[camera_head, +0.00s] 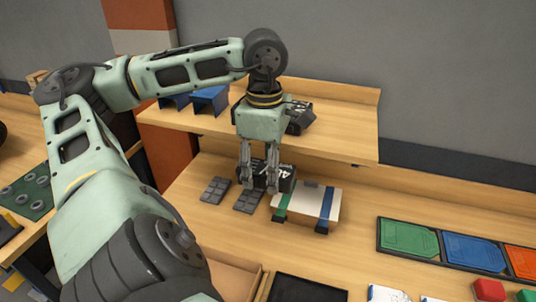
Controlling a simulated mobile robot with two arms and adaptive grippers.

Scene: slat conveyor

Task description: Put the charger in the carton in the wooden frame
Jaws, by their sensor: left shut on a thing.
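The charger looks to be the black block with white markings (286,172) at the middle of the lower wooden bench. My left gripper (260,188) points straight down and is shut on it, its fingers covering part of the front. I cannot tell whether the block touches the bench. An open tan box with a wooden-looking rim (236,264) shows at the bottom, partly behind my left arm. It may be the carton in the wooden frame; its inside is mostly hidden. My right gripper is not in view.
Grey flat plates (215,190) lie left of the block. A white box with green and blue bands (306,203) stands close at its right. A dark tray (305,291) is beside the tan box. Coloured panels (474,250) lie at right. A raised shelf (345,130) is behind.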

